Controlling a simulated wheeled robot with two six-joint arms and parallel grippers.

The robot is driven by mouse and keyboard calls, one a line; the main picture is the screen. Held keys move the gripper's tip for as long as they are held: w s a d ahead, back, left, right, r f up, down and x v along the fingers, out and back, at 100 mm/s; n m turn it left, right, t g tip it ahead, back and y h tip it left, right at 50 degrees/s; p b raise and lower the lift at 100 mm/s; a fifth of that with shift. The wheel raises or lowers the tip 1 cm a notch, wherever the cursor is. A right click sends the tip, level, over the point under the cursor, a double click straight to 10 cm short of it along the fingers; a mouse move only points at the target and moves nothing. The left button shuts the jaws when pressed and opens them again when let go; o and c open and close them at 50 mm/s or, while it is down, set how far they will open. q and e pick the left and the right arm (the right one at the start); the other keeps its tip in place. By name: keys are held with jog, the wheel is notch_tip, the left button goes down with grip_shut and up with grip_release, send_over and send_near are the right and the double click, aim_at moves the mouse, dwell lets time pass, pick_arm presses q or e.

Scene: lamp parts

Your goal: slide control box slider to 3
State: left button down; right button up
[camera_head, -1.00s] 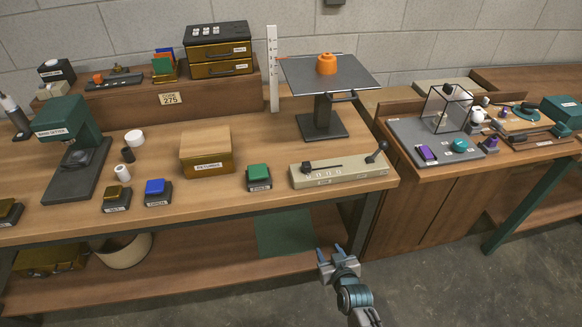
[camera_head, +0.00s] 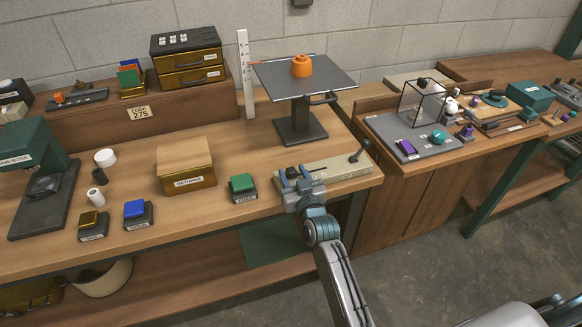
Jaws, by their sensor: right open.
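The control box (camera_head: 338,168) is a long beige box near the front right edge of the main table. A black lever (camera_head: 360,152) stands at its right end. My right gripper (camera_head: 297,178) is open at the box's left end, around or just in front of the dark slider knob, and it covers that end. Whether the fingers touch the knob cannot be told. Most of the slider's number marks are hidden or too small to read. My left gripper is not in view.
A green button (camera_head: 242,183) stands just left of my right gripper. Behind the box is a lift stand (camera_head: 299,122) with an orange piece (camera_head: 301,66) on its plate. A wooden-topped box (camera_head: 186,165) is farther left. A grey tray (camera_head: 385,132) lies on the right-hand table.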

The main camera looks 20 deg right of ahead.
aim_at(323, 169)
jog(key=shift+w, duration=1)
grip_shut()
jog(key=d, duration=0.9)
jog(key=shift+w+d, duration=0.1)
jog(key=shift+w, duration=0.05)
jog(key=shift+c, duration=1.2)
grip_release()
jog(key=shift+o, duration=1.2)
jog(key=shift+d, duration=0.2)
